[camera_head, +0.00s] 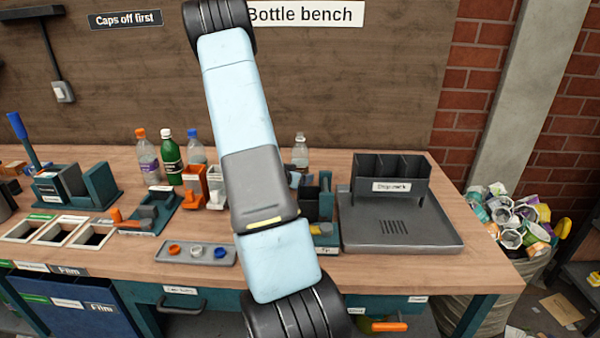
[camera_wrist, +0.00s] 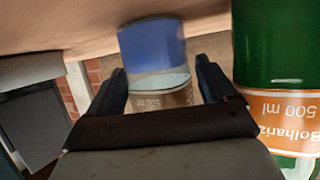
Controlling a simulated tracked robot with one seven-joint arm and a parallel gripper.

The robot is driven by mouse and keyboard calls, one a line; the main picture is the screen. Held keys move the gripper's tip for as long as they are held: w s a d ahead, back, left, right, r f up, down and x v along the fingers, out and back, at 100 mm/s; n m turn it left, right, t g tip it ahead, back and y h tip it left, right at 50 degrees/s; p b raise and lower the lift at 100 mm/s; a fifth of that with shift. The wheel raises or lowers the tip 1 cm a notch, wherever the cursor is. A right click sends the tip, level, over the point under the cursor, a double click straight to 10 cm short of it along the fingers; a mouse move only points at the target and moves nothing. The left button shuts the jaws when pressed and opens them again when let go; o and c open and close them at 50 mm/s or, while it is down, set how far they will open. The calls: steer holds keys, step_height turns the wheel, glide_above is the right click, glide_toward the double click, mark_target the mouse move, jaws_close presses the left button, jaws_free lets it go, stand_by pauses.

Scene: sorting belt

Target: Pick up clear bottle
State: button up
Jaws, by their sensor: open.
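In the wrist view my gripper (camera_wrist: 162,78) is open. A clear bottle with a wide blue band (camera_wrist: 152,45) and a "500 ml" print shows between its two fingers. I cannot tell how deep it sits between them or whether they touch it. In the head view a clear bottle with a blue cap (camera_head: 194,144) stands on the bench, partly hidden by my arm. It looks like the same bottle. A clear bottle with an orange cap (camera_head: 146,152) stands further left, and another clear bottle (camera_head: 300,152) stands right of my arm. My gripper is hidden in the head view.
A green bottle (camera_head: 171,160) stands close beside the blue-capped one. It also shows near my right finger in the wrist view (camera_wrist: 262,45). Small orange and white bins (camera_head: 194,192) stand in front. A cap tray (camera_head: 195,251) and a grey drip tray (camera_head: 400,238) lie on the bench.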

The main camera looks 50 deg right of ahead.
steer(key=shift+c, duration=0.4)
steer(key=c, duration=0.8)
step_height(320, 180, up, 18)
glide_above(298, 145)
steer(key=s+a+r, duration=0.2)
steer(key=r, duration=0.2)
steer(key=s+a+r, duration=0.2)
steer(key=a+r, duration=0.1)
steer(key=r, duration=0.2)
steer(key=s+a+r, duration=0.2)
steer(key=r, duration=0.3)
steer(key=shift+s+a, duration=0.1)
steer(key=shift+a, duration=0.25)
